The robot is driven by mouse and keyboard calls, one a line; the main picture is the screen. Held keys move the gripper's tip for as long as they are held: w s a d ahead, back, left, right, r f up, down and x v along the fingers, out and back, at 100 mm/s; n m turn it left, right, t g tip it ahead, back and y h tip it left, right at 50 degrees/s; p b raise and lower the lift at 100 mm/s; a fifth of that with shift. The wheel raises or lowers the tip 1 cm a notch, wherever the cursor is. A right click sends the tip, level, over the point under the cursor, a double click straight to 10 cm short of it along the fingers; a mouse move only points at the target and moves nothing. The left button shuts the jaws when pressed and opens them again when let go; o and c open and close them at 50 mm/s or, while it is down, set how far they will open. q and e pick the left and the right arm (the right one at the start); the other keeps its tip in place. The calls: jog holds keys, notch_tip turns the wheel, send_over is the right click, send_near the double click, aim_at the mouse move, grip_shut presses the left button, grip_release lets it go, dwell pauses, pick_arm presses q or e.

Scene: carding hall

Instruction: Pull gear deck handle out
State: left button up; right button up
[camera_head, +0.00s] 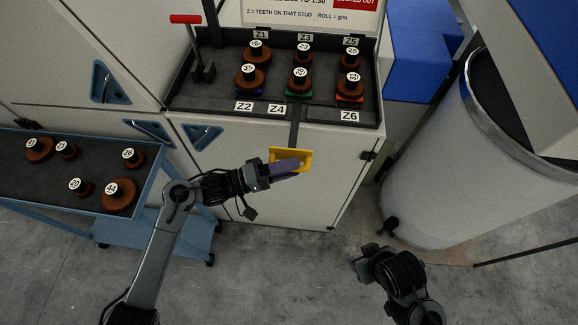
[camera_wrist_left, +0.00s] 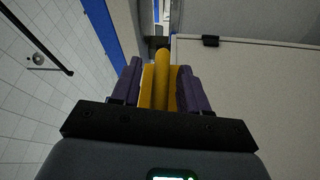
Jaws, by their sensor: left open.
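The gear deck (camera_head: 219,102) is a dark tray on top of a pale cabinet, with numbered brown gears on labelled studs. Its yellow handle (camera_head: 306,156) hangs on the front, below a dark vertical strap. My left gripper (camera_head: 294,165) reaches it from the left with purple fingers. In the left wrist view the yellow handle (camera_wrist_left: 161,80) lies between the two open fingers, one on each side; contact cannot be told. The fingers hide part of the handle in the head view. My right gripper (camera_head: 364,264) is apart, low over the floor, its opening unclear.
A blue trolley (camera_head: 152,182) with several gears stands at the left. A red-topped lever (camera_head: 186,19) rises at the deck's left end. A large pale drum (camera_head: 440,190) stands at the right. Grey floor is open in front of the cabinet.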

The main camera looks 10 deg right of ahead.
pick_arm(q)
jog(key=a, duration=1)
jog(key=shift+s+a+f+b, duration=0.25)
jog(key=shift+s+f+b, duration=0.1)
jog(key=shift+s+b, duration=0.05)
